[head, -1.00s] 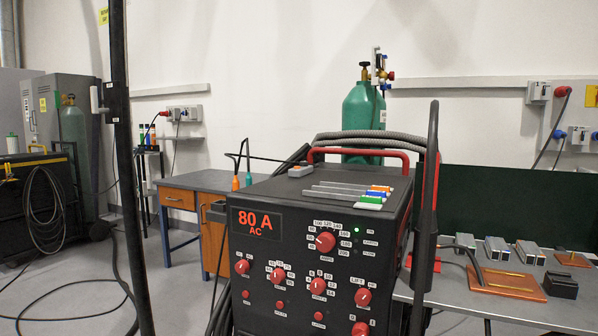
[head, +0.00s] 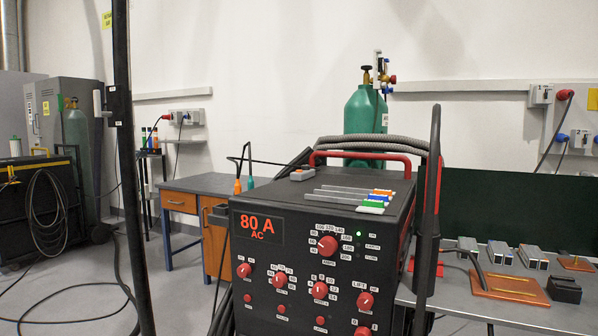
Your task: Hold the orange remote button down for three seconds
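A small grey box (head: 303,174), which looks like the remote, lies on top of the black welding machine (head: 262,268), towards its back left. A small reddish-orange patch shows at the box, but it is too small to tell whether it is the button. The machine's front reads 80 A AC and carries several red knobs. My gripper is not in view, and nothing is seen touching the grey box.
Several grey sticks with coloured ends (head: 352,199) lie on the machine's top. A red handle (head: 360,156) and grey hose arch behind them. A black upright bar (head: 432,190) stands at the machine's right. A workbench (head: 410,291) holds copper plates.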

